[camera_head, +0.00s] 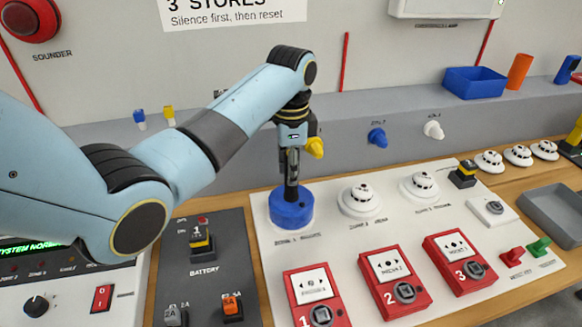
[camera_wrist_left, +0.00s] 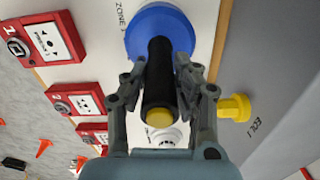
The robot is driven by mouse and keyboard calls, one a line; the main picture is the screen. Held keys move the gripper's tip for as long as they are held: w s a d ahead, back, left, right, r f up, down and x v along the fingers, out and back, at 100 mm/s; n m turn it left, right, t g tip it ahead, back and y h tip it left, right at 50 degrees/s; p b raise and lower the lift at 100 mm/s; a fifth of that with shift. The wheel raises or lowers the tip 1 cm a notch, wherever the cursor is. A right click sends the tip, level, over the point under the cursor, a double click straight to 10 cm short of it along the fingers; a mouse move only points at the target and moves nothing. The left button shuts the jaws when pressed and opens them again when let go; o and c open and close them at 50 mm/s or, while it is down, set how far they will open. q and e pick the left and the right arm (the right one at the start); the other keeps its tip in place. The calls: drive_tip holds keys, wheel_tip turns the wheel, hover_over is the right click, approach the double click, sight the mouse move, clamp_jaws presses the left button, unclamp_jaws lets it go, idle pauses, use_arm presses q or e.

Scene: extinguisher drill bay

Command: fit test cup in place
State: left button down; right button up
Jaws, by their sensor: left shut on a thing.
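The test cup is a blue cup (camera_head: 291,211) with a black upright handle, and it stands upright at the zone 1 place on the white panel (camera_head: 335,248). My left gripper (camera_head: 292,165) is above the cup, shut on its black handle. In the left wrist view, the fingers (camera_wrist_left: 163,85) close on both sides of the handle, with the blue cup (camera_wrist_left: 140,34) beyond. Any detector under the cup is hidden, and I cannot tell whether the cup touches the panel. White detectors (camera_head: 361,199) (camera_head: 419,184) sit to its right. My right gripper is not in view.
Red call points (camera_head: 316,300) (camera_head: 395,283) (camera_head: 460,262) line the panel's front. A yellow knob (camera_head: 315,147) sticks out of the back ledge close behind my gripper. A dark battery box (camera_head: 190,270) lies left. A blue bin (camera_head: 474,83) and grey tray (camera_head: 553,213) are at right.

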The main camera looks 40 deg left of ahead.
use_arm(q)
drive_tip(key=c, duration=0.6)
unclamp_jaws()
drive_tip(key=shift+r+p, duration=0.9)
drive_tip(key=shift+r, duration=2.55)
